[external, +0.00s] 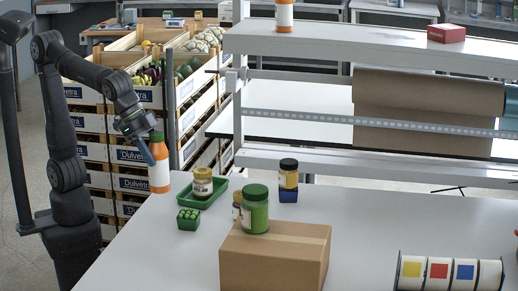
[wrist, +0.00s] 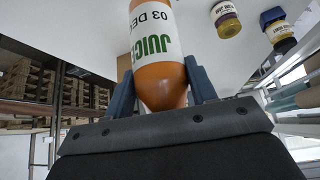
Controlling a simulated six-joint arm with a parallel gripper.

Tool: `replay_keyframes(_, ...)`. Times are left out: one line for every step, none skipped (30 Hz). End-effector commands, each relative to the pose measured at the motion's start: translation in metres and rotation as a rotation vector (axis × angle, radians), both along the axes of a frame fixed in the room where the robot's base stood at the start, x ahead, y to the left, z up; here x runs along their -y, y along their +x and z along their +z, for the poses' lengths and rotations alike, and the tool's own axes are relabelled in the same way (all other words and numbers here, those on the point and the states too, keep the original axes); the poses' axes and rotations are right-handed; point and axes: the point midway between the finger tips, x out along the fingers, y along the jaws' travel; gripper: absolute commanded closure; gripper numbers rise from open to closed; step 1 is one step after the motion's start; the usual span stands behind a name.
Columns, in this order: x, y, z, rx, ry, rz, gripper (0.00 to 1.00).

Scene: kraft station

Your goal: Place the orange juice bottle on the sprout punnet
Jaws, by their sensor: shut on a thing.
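My gripper (external: 152,150) is shut on the orange juice bottle (external: 159,178), which has an orange body, white label and green cap. The bottle hangs nearly upright near the table's left edge, up and left of the punnet in the external view. In the wrist view the bottle (wrist: 158,35) sits between the two blue fingers of my gripper (wrist: 162,85). The sprout punnet (external: 188,220), a small green tray with round green sprouts, stands on the table. I do not see the punnet in the wrist view.
A green tray (external: 218,197) holding a jar (external: 202,183) lies just behind the punnet. A cardboard box (external: 274,258) with a green-lidded jar (external: 255,209) on top stands to the right. A dark-lidded jar (external: 288,175) sits on a blue block. Produce crates (external: 135,155) stand behind my arm.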

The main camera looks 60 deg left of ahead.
Motion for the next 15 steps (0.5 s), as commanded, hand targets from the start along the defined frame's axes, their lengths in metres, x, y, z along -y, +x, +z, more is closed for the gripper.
replay_keyframes(-0.001, 0.013, -0.007, 0.0, 0.001, 0.008, 0.81)
replay_keyframes(-0.002, 0.018, -0.01, -0.001, 0.001, 0.008, 0.81)
replay_keyframes(-0.002, 0.027, -0.015, 0.0, 0.001, 0.007, 0.81)
replay_keyframes(-0.002, 0.033, -0.019, -0.001, 0.002, 0.007, 0.81)
replay_keyframes(-0.002, 0.039, -0.023, -0.001, 0.001, 0.008, 0.81)
replay_keyframes(-0.003, 0.048, -0.028, -0.001, 0.002, 0.007, 0.81)
replay_keyframes(-0.003, 0.053, -0.031, 0.0, 0.001, 0.007, 0.81)
replay_keyframes(-0.003, 0.059, -0.035, -0.002, 0.0, 0.008, 0.81)
replay_keyframes(-0.003, 0.065, -0.038, -0.001, 0.001, 0.006, 0.81)
replay_keyframes(-0.003, 0.07, -0.041, 0.0, 0.0, 0.006, 0.81)
replay_keyframes(-0.003, 0.073, -0.043, 0.0, 0.0, 0.004, 0.81)
replay_keyframes(-0.003, 0.077, -0.046, -0.001, -0.001, 0.004, 0.81)
replay_keyframes(-0.003, 0.08, -0.047, -0.001, 0.0, 0.003, 0.81)
replay_keyframes(-0.003, 0.082, -0.048, 0.0, -0.001, 0.002, 0.81)
replay_keyframes(-0.003, 0.083, -0.049, 0.001, -0.001, 0.001, 0.81)
